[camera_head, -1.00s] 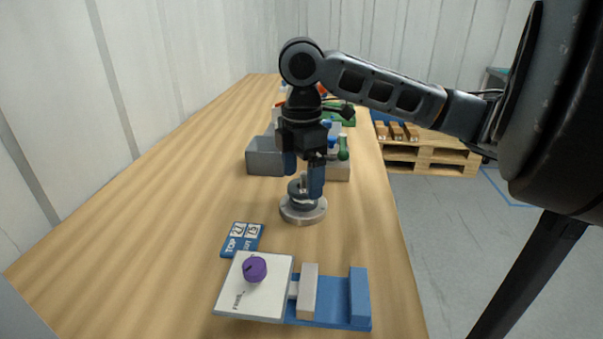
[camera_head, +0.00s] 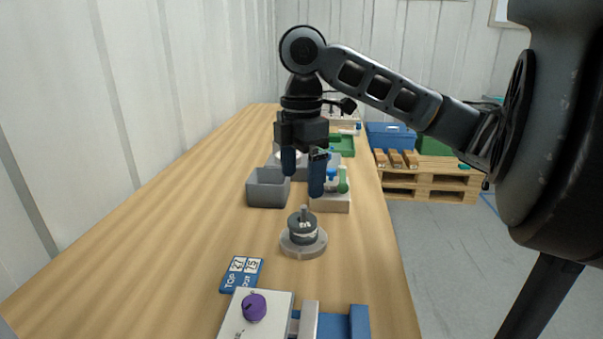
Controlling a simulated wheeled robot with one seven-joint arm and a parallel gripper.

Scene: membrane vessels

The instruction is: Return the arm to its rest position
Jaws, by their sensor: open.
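My gripper (camera_head: 303,188) hangs from my arm (camera_head: 385,85) over the long wooden bench, fingers pointing down. Its two blue fingers are apart with nothing between them. Below the fingertips stands a round grey metal vessel (camera_head: 303,231) with a short stem on top, sitting upright on a pale round base (camera_head: 303,249). The fingertips are above the vessel and appear clear of it. The gripper hides part of the items behind it.
A grey open bin (camera_head: 267,190) stands behind the vessel on the left, with a holder of green- and blue-topped items (camera_head: 335,203) on the right. A blue number card (camera_head: 242,275) and a purple-knobbed device (camera_head: 254,306) are in front. The bench's left side is clear.

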